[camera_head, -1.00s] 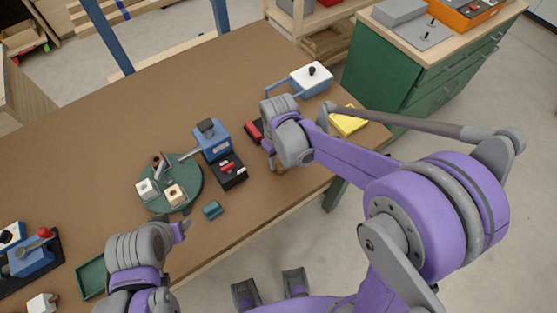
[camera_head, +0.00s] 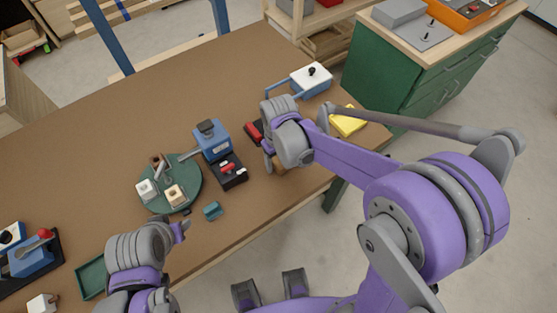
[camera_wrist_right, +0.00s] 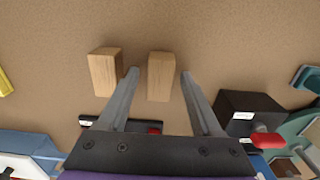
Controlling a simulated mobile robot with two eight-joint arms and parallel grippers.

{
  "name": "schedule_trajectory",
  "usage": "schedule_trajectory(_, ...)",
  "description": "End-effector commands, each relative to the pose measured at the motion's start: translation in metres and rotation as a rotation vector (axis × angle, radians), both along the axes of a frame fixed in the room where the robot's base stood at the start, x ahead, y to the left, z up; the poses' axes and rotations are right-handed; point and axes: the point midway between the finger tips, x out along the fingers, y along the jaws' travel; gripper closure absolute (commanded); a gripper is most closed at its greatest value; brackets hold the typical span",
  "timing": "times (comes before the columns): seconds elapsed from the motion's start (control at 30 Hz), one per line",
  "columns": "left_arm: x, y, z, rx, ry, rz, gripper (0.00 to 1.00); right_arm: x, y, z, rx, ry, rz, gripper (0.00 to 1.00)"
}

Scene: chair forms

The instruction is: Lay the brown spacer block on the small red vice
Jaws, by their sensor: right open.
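Two light-brown wooden blocks lie side by side on the table in the right wrist view, a left block (camera_wrist_right: 105,72) and a right block (camera_wrist_right: 160,78). I cannot tell which is the spacer block. My right gripper (camera_wrist_right: 159,74) is open, its fingers on either side of the right block; its height above the table is unclear. In the head view the right gripper (camera_head: 269,160) partly hides the blocks. A black box with a red lever (camera_head: 230,172) and a partly hidden red-and-black item (camera_head: 254,132) are near; I cannot tell which is the vice. My left gripper (camera_head: 182,230) is above the front edge.
A green round plate (camera_head: 190,190) carries small blocks. A blue device (camera_head: 212,140) and a small teal piece (camera_head: 212,211) stand near it. A yellow item (camera_head: 347,121) and a blue-and-white box (camera_head: 311,79) are at the right. The table's back left is clear.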

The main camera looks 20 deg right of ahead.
Motion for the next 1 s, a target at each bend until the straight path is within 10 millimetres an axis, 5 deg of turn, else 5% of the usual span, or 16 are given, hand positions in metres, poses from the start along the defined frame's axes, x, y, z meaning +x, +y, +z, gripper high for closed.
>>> schedule_trajectory(0.5, 0.004, 0.000, 0.013, 0.000, -0.007, 0.000, 0.50, 0.000, 0.000, 0.101, 0.000, 0.000, 0.000, 0.34)
schedule_trajectory(0.83, 0.004, 0.000, 0.015, 0.000, -0.008, 0.000, 0.50, -0.004, -0.002, 0.118, 0.002, -0.010, -0.008, 0.34)
schedule_trajectory(1.0, 0.004, 0.000, 0.014, 0.000, -0.008, 0.000, 0.50, -0.035, -0.020, 0.121, 0.016, -0.097, -0.077, 0.34)
